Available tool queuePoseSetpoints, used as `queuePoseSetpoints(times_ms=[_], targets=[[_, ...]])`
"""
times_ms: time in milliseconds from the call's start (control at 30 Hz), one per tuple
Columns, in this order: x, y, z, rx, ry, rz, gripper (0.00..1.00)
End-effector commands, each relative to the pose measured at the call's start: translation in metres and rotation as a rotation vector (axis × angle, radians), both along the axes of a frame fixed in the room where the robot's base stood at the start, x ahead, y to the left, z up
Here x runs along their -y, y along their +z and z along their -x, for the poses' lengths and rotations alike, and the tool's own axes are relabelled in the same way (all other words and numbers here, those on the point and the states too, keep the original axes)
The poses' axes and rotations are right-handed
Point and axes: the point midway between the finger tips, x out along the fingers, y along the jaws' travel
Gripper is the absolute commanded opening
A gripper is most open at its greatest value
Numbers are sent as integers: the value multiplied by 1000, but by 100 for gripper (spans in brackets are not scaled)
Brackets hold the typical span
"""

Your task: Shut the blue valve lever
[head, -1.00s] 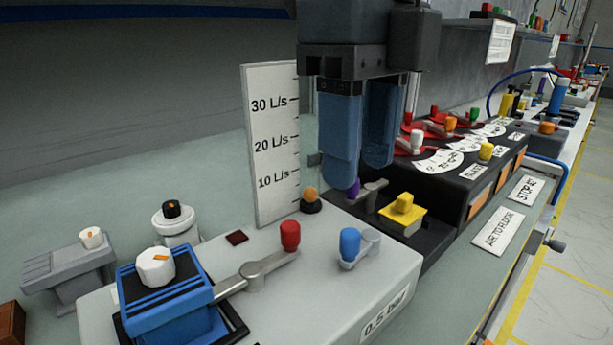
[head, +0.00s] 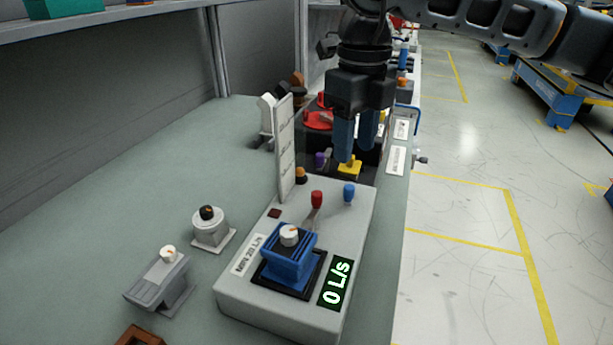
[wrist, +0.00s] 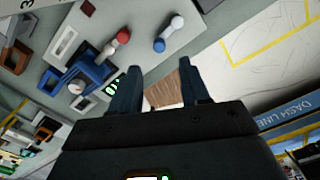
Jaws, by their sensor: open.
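The blue valve lever (head: 349,191) stands at the far right corner of the grey module (head: 240,290). It has a blue knob on a short pale arm. The blue knob also shows at the top of the wrist view (wrist: 160,46). My gripper (head: 355,152) points down, with its blue fingers apart and nothing between them. In the head view it appears above and beyond the blue lever, not touching it. In the wrist view my gripper (wrist: 158,72) has its fingers below the lever in the picture.
A red lever (head: 317,198) stands just left of the blue one. A blue block with a white knob (head: 289,236) and a display (head: 337,284) reading 0 L/s are nearer. An upright scale plate (head: 285,150) and a yellow knob (head: 349,166) stand behind. Floor at the right is open.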

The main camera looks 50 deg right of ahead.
Motion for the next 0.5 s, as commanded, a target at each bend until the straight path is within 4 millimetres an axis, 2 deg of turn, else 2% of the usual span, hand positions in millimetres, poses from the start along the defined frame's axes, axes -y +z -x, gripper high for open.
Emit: queuePoseSetpoints(times_ms=[167, 500], targets=[[2, -13, 2, -1, -10, -3, 46], [2, -63, 2, -1, -10, -3, 46]])
